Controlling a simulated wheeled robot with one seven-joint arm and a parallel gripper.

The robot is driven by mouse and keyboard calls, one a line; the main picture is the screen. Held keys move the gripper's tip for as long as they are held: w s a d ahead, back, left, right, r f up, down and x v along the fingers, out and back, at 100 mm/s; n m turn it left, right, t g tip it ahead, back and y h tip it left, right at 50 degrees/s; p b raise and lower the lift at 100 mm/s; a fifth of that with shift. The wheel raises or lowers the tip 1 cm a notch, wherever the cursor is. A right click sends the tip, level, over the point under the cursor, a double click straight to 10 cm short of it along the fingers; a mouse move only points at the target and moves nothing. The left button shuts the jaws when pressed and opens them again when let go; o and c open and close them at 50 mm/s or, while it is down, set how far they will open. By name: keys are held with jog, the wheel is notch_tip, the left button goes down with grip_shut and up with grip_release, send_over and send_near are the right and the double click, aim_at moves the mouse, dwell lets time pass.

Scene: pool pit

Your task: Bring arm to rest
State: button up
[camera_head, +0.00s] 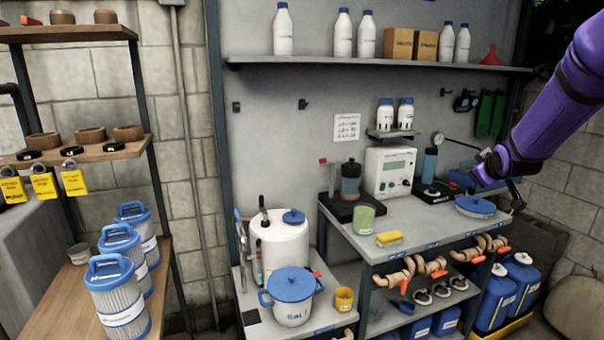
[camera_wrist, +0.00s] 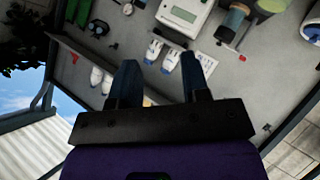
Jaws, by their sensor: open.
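My purple arm (camera_head: 560,95) reaches in from the upper right in the head view. My gripper (camera_head: 500,180) hangs at its lower end, in front of the right part of the workbench (camera_head: 410,232). In the wrist view my gripper (camera_wrist: 160,75) shows its two dark fingers spread apart with nothing between them. It is open and empty. A round blue-lidded container (camera_head: 475,206) stands on the bench just below and left of the gripper in the head view. The gripper appears apart from it, though the exact gap is hard to tell.
A white meter (camera_head: 390,172), a green cup (camera_head: 363,220) and a yellow sponge (camera_head: 389,239) stand on the bench. A wall shelf (camera_head: 380,65) holds bottles and boxes. Filter cartridges (camera_head: 118,300) stand on the left shelf. Blue jugs (camera_head: 520,280) stand at lower right.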

jog(key=s+a+r+m+g+y, duration=0.1)
jog(key=s+a+r, duration=0.2)
jog(key=s, duration=0.2)
jog(key=s+a+r+m+g, duration=0.1)
jog(key=s+a+r, duration=0.2)
jog(key=s, duration=0.2)
jog(key=s+a+m+g, duration=0.1)
jog(key=s+a, duration=0.3)
jog(key=s, duration=0.6)
jog(key=s+a+m+g+y, duration=0.1)
jog(key=s+a+g, duration=0.1)
jog(key=s, duration=0.9)
jog(key=s+a+m+g+y, duration=0.1)
jog(key=s+a, duration=0.4)
jog(key=s, duration=0.6)
jog(key=shift+a+r+g, duration=0.3)
jog(key=shift+r, duration=0.05)
jog(key=shift+w, duration=0.15)
